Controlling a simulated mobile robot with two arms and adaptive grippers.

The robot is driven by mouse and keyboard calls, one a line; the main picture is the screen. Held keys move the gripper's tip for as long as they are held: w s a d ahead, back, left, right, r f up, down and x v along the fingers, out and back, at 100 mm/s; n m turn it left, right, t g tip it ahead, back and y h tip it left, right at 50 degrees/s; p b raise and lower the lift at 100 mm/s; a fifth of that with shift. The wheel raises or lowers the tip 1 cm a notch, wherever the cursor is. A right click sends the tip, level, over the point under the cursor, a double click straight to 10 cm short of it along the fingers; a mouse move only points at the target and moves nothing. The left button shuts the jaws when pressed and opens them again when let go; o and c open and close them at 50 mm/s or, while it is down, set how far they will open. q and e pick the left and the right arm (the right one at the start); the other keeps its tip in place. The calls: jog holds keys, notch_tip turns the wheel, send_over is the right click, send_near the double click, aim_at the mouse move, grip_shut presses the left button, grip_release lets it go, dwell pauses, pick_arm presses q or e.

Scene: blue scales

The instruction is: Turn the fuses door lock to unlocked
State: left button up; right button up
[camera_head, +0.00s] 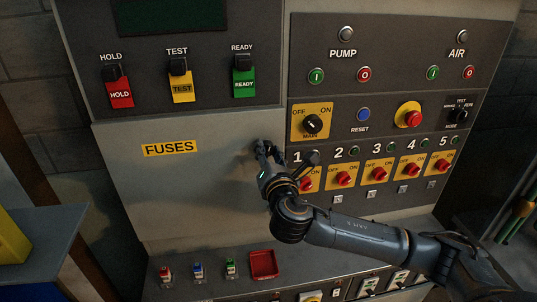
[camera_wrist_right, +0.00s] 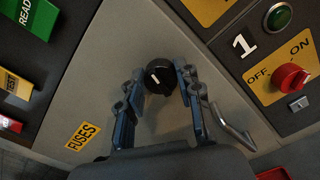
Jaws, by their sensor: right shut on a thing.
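The fuses door (camera_head: 185,195) is a grey panel with a yellow FUSES label (camera_head: 170,148), and it looks closed. Its lock is a round black knob (camera_wrist_right: 159,78) with a short white mark, seen in the right wrist view between my fingers. The mark sits slanted on the knob's face; no lock-position text is readable. My right gripper (camera_head: 266,148) is at the door's upper right and is shut on the knob, one finger on each side. In the head view the gripper hides the knob. My left gripper is not in view.
A metal door handle (camera_wrist_right: 232,127) is close to the right finger in the wrist view. Numbered red switches (camera_head: 344,179) are right of my gripper. HOLD, TEST and READY switches (camera_head: 180,88) are above. A red tray (camera_head: 264,265) is on the ledge below.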

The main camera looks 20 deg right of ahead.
jog(key=m, duration=0.2)
jog(key=m+b, duration=0.1)
jog(key=shift+f+m, duration=0.2)
jog(key=shift+m, duration=0.2)
jog(key=m+b, duration=0.1)
jog(key=m, duration=0.2)
jog(key=shift+m, duration=0.3)
jog(key=m, duration=0.3)
jog(key=shift+m+b, duration=0.3)
jog(key=shift+b, duration=0.05)
jog(key=shift+m, duration=1.9)
jog(key=o, duration=1.1)
jog(key=shift+d, duration=0.1)
jog(key=shift+o, duration=0.2)
